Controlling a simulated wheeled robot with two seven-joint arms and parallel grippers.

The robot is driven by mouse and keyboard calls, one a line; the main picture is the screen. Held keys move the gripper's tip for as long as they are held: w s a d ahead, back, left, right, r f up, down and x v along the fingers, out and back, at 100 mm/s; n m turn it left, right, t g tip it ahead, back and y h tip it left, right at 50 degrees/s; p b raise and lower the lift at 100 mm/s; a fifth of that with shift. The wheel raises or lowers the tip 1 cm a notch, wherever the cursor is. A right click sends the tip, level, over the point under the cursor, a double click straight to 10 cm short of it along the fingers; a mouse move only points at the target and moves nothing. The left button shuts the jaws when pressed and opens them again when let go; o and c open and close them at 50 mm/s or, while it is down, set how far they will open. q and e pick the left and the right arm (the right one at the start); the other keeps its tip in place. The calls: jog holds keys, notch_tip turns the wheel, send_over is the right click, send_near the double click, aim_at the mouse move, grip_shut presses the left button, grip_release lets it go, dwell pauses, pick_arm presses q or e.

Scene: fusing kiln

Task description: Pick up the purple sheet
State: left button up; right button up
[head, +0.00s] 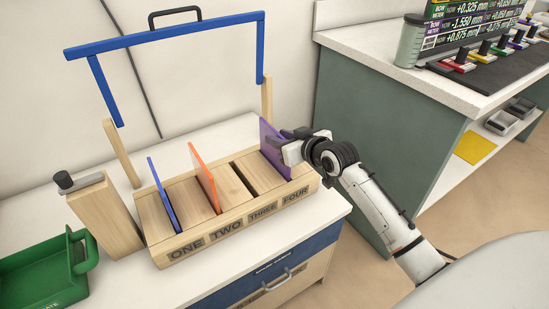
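The purple sheet (265,135) stands upright at slot FOUR, the right end of a wooden rack (168,252) on the white counter. My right gripper (285,143) is at the right side of the sheet, with its fingers at or against the sheet's edge. The fingers and the sheet overlap in this view, so I cannot tell whether they are closed on it. My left gripper is not in view.
A blue sheet (163,195) stands in slot ONE and an orange sheet (204,177) in slot TWO; slot THREE is empty. A blue bar frame (165,36) rises behind the rack. A wooden block (104,212) and green bin (45,272) stand left.

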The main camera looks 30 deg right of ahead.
jog(key=x, duration=0.3)
jog(key=shift+f, duration=0.15)
jog(key=shift+c, duration=0.5)
grip_shut()
dwell(0.7)
